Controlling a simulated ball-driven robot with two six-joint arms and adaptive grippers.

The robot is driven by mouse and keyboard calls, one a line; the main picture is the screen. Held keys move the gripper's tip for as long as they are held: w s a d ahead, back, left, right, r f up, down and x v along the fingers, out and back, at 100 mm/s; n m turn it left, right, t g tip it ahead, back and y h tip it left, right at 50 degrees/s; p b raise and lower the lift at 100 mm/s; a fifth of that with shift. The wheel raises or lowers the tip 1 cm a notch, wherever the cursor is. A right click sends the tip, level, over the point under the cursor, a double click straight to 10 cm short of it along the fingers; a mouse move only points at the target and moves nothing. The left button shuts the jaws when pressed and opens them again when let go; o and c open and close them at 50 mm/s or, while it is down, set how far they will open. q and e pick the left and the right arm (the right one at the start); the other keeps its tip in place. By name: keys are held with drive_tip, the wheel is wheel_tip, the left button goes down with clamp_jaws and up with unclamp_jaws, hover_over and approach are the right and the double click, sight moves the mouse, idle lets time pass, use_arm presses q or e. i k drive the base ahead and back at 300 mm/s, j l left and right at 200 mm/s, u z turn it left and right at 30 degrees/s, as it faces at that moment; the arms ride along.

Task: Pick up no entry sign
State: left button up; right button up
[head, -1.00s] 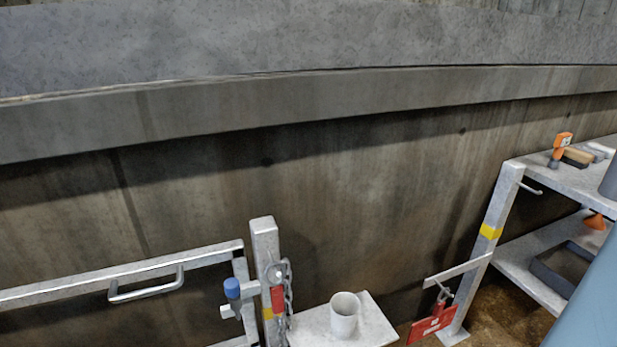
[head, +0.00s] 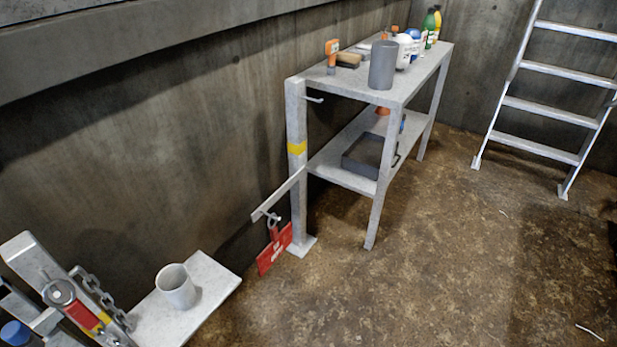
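A red sign (head: 274,250) with white markings, probably the no entry sign, hangs from a hook on a grey bar (head: 279,195). The bar juts from the near left leg of a metal shelf table. The sign hangs tilted, low beside that leg; its markings are too small to read. Neither of my grippers shows in the head view.
The two-level shelf table (head: 408,88) carries several bottles, a grey cylinder (head: 382,65) and an orange tool (head: 332,56). A small ledge (head: 216,283) holds a white cup (head: 175,286). A ladder (head: 548,110) stands at the back right. The brown floor (head: 420,270) in front is clear.

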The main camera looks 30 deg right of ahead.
sight(280, 242)
drive_tip(key=z, duration=0.7)
drive_tip(key=i+l+u, duration=0.1)
drive_tip(key=u, duration=0.25)
drive_tip(key=i+l+u, duration=0.1)
drive_tip(key=l+u, duration=0.5)
drive_tip(key=u, duration=0.15)
drive_tip(key=i+l+u, duration=0.1)
drive_tip(key=l+u, duration=0.15)
drive_tip(key=l, duration=1.1)
drive_tip(key=l+u, duration=0.3)
drive_tip(key=l, duration=1)
drive_tip(key=k+l, duration=0.1)
drive_tip(key=l, duration=1.3)
